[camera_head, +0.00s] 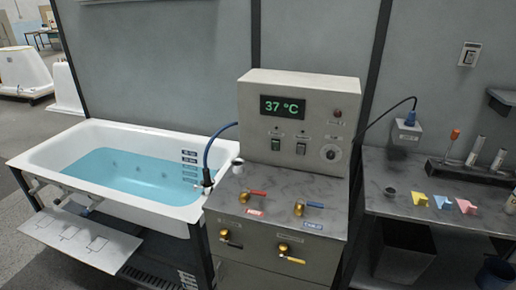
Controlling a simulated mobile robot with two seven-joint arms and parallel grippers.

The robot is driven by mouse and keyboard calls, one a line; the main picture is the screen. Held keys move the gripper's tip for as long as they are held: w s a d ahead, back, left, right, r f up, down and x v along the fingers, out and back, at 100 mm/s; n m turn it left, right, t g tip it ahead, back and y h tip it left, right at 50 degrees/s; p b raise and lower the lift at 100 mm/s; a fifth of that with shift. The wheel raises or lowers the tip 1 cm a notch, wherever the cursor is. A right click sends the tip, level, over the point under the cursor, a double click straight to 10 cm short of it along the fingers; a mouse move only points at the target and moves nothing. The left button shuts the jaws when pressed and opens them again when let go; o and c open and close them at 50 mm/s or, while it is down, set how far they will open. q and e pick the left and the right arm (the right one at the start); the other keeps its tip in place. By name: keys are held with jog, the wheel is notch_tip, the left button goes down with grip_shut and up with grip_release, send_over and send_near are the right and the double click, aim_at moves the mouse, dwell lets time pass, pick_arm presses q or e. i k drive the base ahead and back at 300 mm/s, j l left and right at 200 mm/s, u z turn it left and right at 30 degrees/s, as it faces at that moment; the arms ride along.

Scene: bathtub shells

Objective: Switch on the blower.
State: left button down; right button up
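A grey control box (315,90) stands on the counter in the middle. Its display (282,107) reads 37 °C in green. Below it are two rocker switches, a left one (275,144) and a right one (301,148), each under a small label too small to read. I cannot tell which one is the blower's or how they are set. A round dial (330,153) sits to their right, and a dark red round button or lamp (337,113) is above it. Neither of my grippers shows.
A white bathtub (60,150) with blue water (140,172) stands at left. Brass taps with a red lever (257,193) and a blue lever (315,205) are on the counter before the box. At right a dark bench (385,190) holds colored pieces and tubes. A cable runs to a socket (406,131).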

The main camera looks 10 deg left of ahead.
aim_at(301, 148)
jog(key=i+j+z, duration=0.1)
jog(key=j, duration=0.25)
jog(key=i+j+z, duration=0.15)
jog(key=i+j, duration=0.15)
jog(key=i+j+u, duration=0.2)
jog(key=j, duration=0.4)
jog(key=k+j, duration=0.05)
jog(key=k, duration=0.05)
